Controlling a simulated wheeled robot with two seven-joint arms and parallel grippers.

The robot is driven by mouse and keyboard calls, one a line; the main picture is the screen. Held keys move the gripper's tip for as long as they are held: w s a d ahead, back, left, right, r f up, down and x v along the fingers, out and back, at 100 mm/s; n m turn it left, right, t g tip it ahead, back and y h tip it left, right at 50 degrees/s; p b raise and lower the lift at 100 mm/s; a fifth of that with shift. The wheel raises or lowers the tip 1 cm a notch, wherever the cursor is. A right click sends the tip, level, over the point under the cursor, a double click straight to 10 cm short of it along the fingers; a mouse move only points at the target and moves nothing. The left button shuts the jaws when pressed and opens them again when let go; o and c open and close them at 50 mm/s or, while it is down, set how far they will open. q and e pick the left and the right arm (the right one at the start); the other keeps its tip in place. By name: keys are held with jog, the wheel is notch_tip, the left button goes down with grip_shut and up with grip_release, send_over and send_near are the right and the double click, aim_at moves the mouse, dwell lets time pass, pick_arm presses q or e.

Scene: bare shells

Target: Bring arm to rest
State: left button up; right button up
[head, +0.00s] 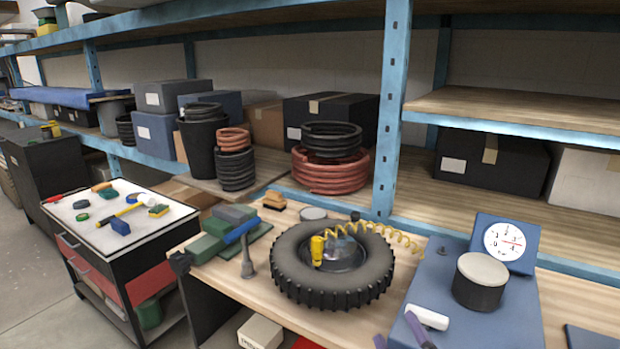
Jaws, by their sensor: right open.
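My right gripper (394,327) shows at the bottom edge of the head view, right of centre. Only its two purple fingers are visible, standing apart with nothing seen between them. It is over the front of the workbench, by the left edge of a blue mat (437,275). A white rounded piece (427,317) shows right beside the right-hand finger; I cannot tell whether they touch. The rest of the right arm is out of frame. My left gripper is not in view.
A black tyre (290,284) with a coiled yellow hose (385,232) lies left of the gripper. A dark pot (478,285) and a dial gauge (505,242) stand on the mat. A blue shelf post (391,110) rises behind. A tool cart (95,235) stands at left.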

jog(key=s+d+f+m+g+h, duration=0.25)
jog(key=s+f+m+g, duration=0.65)
jog(key=s+f+g, duration=0.85)
jog(key=s+d+f+t+b, duration=0.1)
jog(key=s+f, duration=0.2)
jog(key=f, duration=0.8)
jog(key=s+f+b, duration=0.1)
jog(key=s+f, duration=0.2)
jog(key=f, duration=0.8)
jog(key=s+d+f+n+b, duration=0.1)
jog(key=s+d+f, duration=0.1)
jog(key=s+f, duration=0.8)
jog(key=shift+s+d+f+g, duration=0.4)
jog(key=shift+s+g, duration=0.05)
jog(key=shift+s, duration=0.75)
